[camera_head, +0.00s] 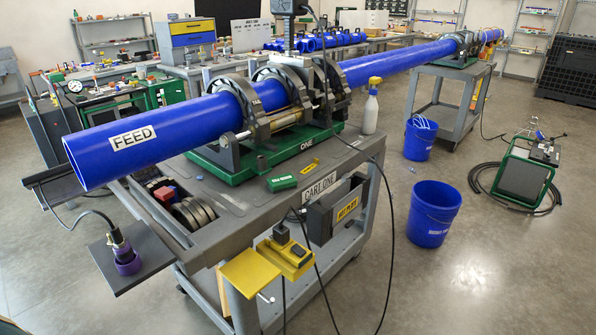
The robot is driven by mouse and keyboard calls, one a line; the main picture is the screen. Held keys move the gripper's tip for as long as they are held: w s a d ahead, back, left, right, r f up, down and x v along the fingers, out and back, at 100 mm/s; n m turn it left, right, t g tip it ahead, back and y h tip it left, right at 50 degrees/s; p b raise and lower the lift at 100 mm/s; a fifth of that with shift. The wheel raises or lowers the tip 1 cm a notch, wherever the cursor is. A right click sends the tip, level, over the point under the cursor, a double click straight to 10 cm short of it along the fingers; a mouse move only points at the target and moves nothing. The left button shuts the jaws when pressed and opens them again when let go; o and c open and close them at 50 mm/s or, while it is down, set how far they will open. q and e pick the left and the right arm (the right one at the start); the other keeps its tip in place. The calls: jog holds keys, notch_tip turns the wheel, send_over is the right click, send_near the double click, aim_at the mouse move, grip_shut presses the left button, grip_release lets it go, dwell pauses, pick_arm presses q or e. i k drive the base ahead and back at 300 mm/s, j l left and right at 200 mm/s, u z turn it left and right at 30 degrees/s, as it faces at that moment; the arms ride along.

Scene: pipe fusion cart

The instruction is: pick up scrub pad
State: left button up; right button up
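A small flat green block (282,183) lies on the grey top of the cart (235,200), near its front edge and just in front of the green machine base. It looks like the scrub pad, but I cannot read its marking clearly. A small yellow item (310,166) lies on the cart top to its right. Neither of my grippers shows in the head view, so nothing is seen touching the green block.
A long blue pipe marked FEED (130,138) runs through the clamp machine (270,105) above the cart. A spray bottle (371,108) stands at the back right. An open recess holds grey rings (192,213). A black cable hangs over the front edge.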

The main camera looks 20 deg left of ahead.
aim_at(286, 181)
jog(key=u, duration=1.4)
jog(key=i+l+u, duration=0.1)
jog(key=l+u, duration=0.5)
jog(key=u, duration=0.15)
jog(key=l+u, duration=0.7)
jog(key=l, duration=0.2)
jog(key=k+l+u, duration=0.3)
jog(key=l, duration=0.15)
jog(key=i+l, duration=0.05)
jog(key=i, duration=0.05)
